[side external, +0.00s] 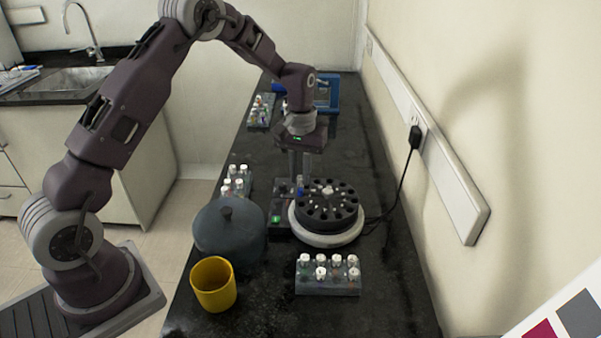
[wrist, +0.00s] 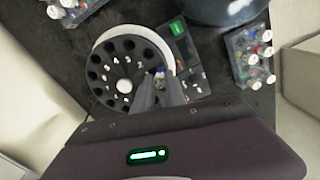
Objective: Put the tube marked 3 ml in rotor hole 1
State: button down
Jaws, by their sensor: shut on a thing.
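The black rotor (side external: 322,209) sits in the round white centrifuge, with a ring of holes. It also shows in the wrist view (wrist: 103,62), with white numbers beside some holes. My gripper (side external: 299,180) points down at the rotor's left edge in the side view. In the wrist view my gripper (wrist: 161,88) is shut on a small tube (wrist: 159,73) with some blue on it, at the rotor's rim near the number 2. The fingers hide most of the tube and the holes under it. Its volume mark cannot be read, and I cannot tell whether its tip is in a hole.
A dark grey lid (side external: 225,232) and a yellow cup (side external: 213,287) stand left of the centrifuge. A rack of white-capped tubes (side external: 328,288) is in front, another (side external: 237,184) at left, a third (side external: 261,111) farther back. A blue device (side external: 327,95) stands behind.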

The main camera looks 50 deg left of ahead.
jog(key=shift+f, duration=0.4)
jog(key=shift+f, duration=1)
jog(key=c, duration=1)
grip_release()
jog(key=shift+o, duration=0.2)
jog(key=shift+r, duration=3.05)
